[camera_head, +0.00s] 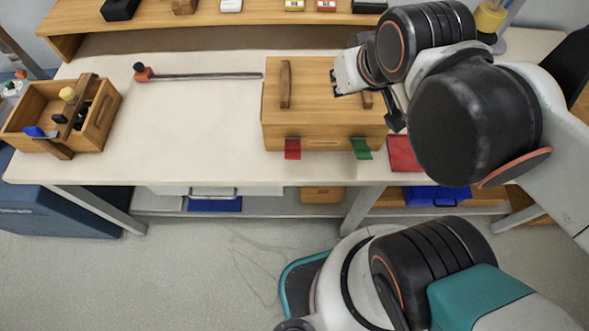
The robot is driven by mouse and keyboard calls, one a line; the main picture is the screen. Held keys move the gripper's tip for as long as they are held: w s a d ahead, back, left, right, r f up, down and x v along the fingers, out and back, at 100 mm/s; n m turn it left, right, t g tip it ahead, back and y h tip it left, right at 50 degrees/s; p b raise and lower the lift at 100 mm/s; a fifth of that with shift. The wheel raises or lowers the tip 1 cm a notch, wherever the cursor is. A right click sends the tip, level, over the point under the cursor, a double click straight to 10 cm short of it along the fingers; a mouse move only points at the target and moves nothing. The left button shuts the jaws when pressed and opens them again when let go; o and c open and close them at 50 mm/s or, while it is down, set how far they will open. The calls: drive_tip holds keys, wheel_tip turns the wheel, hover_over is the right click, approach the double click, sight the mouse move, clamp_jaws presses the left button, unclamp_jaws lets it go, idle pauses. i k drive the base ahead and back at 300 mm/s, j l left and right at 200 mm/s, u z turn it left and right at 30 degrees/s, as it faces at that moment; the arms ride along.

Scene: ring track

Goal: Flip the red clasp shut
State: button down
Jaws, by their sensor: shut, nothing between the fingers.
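The red clasp (292,149) is a small flap at the left of the box's front edge, reaching past the box's lower front edge. A green clasp (361,149) is at the right of the same edge, set at a slant. My gripper (396,120) is shut and empty near the box's right front corner, well right of the red clasp. Part of it is hidden behind my arm, and I cannot tell its height above the table.
An open wooden caddy (108,118) with several small items stands at the left. A dark rod with a red end (205,76) lies behind. A red flat piece (403,153) lies right of the box. A wooden shelf (262,19) runs along the back. The table's left middle is clear.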

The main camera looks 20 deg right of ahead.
sight(293, 148)
drive_tip(key=k+j, duration=0.15)
drive_tip(key=k, duration=0.55)
drive_tip(key=k+j, duration=0.1)
drive_tip(key=k, duration=0.65)
drive_tip(key=k+j, duration=0.15)
drive_tip(key=k, duration=0.55)
drive_tip(key=l+u, duration=0.05)
